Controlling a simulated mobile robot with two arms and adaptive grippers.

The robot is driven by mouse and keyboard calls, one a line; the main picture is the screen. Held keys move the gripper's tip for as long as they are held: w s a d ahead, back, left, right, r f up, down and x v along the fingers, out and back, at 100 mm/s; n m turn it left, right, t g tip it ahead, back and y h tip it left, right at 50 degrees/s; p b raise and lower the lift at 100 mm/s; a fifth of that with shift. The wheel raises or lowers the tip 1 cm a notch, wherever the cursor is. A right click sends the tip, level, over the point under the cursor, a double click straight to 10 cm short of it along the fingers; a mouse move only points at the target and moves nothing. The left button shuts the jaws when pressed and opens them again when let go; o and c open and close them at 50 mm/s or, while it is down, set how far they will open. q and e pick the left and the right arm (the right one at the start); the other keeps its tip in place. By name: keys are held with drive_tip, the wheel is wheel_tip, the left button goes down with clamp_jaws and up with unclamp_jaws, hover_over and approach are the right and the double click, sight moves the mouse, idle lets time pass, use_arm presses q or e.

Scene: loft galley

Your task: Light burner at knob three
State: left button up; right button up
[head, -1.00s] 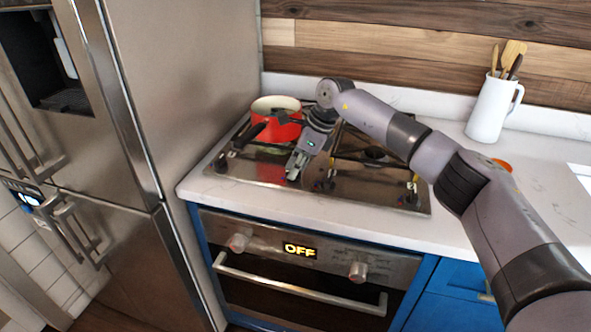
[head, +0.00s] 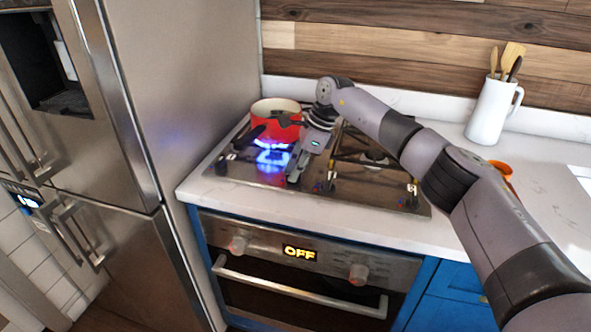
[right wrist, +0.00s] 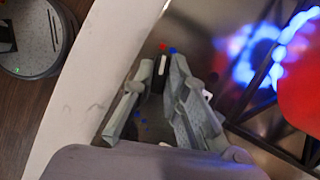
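The steel cooktop (head: 350,195) has a row of knobs along its front edge. My right gripper (head: 293,177) reaches down to one near the middle. In the right wrist view my right gripper (right wrist: 162,62) has its fingertips closed in on both sides of a dark knob (right wrist: 162,72) with a white pointer line, beside small red and blue marks. A blue flame (head: 272,158) burns at the front left burner, left of the gripper; it also shows in the right wrist view (right wrist: 247,55). Another knob (head: 331,182) stands to the right. My left gripper is out of view.
A red pot (head: 272,130) with a dark handle stands on the back left, near the flame. A steel fridge (head: 190,80) bounds the left. A white utensil jug (head: 490,112) and an orange cup (head: 501,168) stand on the right counter. The oven display (head: 299,253) reads OFF.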

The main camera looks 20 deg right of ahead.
drive_tip(key=o, duration=0.4)
drive_tip(key=shift+s+f, duration=0.1)
drive_tip(key=shift+o, duration=0.2)
drive_tip(key=v, duration=1.2)
